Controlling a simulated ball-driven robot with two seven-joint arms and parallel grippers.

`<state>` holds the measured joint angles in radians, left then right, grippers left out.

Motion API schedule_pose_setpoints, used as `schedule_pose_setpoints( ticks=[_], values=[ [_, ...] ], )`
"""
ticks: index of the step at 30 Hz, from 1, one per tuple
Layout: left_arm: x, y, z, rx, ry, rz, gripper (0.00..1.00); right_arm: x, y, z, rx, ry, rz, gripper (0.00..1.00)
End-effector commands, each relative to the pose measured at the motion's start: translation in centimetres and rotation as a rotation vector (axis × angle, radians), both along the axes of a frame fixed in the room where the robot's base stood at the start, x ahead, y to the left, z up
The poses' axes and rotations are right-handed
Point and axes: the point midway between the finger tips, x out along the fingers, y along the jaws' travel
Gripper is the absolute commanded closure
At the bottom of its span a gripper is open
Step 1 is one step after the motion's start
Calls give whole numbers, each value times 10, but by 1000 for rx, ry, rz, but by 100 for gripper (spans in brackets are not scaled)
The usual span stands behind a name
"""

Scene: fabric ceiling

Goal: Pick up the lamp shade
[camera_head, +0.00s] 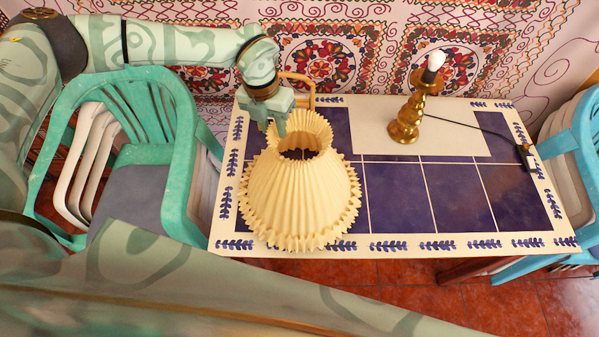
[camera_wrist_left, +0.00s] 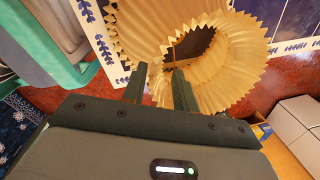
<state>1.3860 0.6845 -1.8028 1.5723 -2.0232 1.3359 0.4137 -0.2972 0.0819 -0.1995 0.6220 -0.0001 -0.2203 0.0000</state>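The cream pleated lamp shade (camera_head: 300,195) stands upright at the left end of the tiled table, its wide rim close to the front edge. My left gripper (camera_head: 273,126) is at the back left of the shade's narrow top rim. In the left wrist view, its two fingers (camera_wrist_left: 158,88) are apart, with pale pleats of the shade (camera_wrist_left: 232,62) showing behind and between them. The right finger overlaps the dark top opening. Whether the fingers touch the shade cannot be told. The brass lamp base (camera_head: 407,118) with a bare white bulb stands farther right. My right gripper is out of view.
The table (camera_head: 430,243) has blue tiles and a patterned border; its right middle is clear. A dark cord with a switch (camera_head: 525,157) runs right from the lamp. Green chairs (camera_head: 180,140) stand left, blue chairs (camera_head: 575,140) right, and patterned fabric hangs behind.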

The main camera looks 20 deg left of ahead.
Motion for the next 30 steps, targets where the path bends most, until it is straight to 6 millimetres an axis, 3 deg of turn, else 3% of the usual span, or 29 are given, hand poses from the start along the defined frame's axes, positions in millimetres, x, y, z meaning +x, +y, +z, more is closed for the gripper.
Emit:
schedule_pose_setpoints(
  ticks=[5,12,13,16,30],
  values=[
    [-1,-2,-24,0,1,-1,71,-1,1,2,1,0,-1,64],
    [-1,-3,-27,0,0,-1,71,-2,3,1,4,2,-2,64],
    [-1,-3,-27,0,0,-1,74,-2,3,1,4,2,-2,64],
    [-1,-3,-27,0,0,-1,100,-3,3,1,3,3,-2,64],
    [-1,-3,-27,-1,0,-1,100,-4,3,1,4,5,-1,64]
  ],
)
